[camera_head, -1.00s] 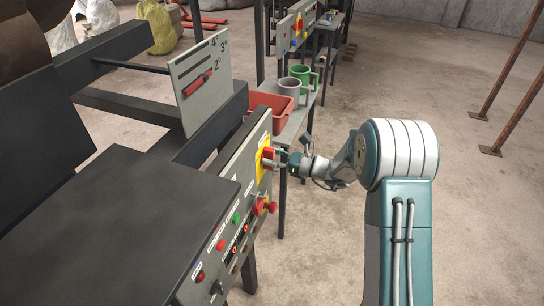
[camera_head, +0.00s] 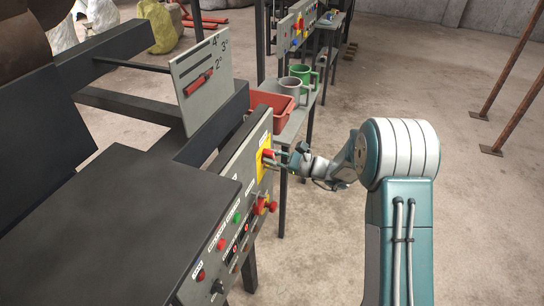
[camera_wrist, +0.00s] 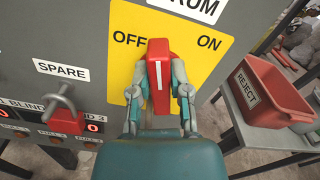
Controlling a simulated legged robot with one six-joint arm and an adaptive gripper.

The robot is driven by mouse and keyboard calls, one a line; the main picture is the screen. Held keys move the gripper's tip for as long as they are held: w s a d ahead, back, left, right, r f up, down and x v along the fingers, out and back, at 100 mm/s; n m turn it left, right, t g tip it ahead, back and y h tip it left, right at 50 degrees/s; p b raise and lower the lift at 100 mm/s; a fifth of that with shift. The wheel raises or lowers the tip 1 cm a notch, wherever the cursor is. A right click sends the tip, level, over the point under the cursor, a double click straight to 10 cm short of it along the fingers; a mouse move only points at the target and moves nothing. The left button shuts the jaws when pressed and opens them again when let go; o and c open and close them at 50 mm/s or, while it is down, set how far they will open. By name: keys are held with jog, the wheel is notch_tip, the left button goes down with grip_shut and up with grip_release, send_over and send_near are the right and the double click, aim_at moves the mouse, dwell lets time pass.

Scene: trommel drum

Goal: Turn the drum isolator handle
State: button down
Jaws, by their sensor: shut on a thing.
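The drum isolator handle (camera_wrist: 158,68) is a red lever with a white line, on a yellow plate (camera_wrist: 118,70) marked OFF at left and ON at right. In the wrist view it stands nearly upright, its tip between the two words. My gripper (camera_wrist: 158,92) is shut on the handle, one finger on each side. In the head view my gripper (camera_head: 277,158) reaches the panel from the right, and the red handle (camera_head: 268,153) shows only in small part at its tips.
A grey SPARE switch (camera_wrist: 62,103) sits left of the yellow plate. A red REJECT bin (camera_wrist: 268,95) stands on a side table to the right.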

jog(key=n, duration=0.3)
jog(key=shift+s+n, duration=0.15)
jog(key=shift+n, duration=0.25)
jog(key=n, duration=0.3)
jog(key=shift+s+a+f+n, duration=0.1)
jog(key=shift+f+n, duration=0.1)
jog(key=shift+n, duration=0.1)
jog(key=n, duration=0.4)
jog(key=shift+s+f+n, duration=0.15)
jog(key=shift+f+n, duration=0.15)
jog(key=shift+n, duration=0.1)
jog(key=shift+f+n, duration=0.1)
jog(key=shift+n, duration=0.7)
jog(key=shift+s+f, duration=0.1)
jog(key=shift+f, duration=0.05)
jog(key=c, duration=0.6)
grip_release()
jog(key=shift+r, duration=0.2)
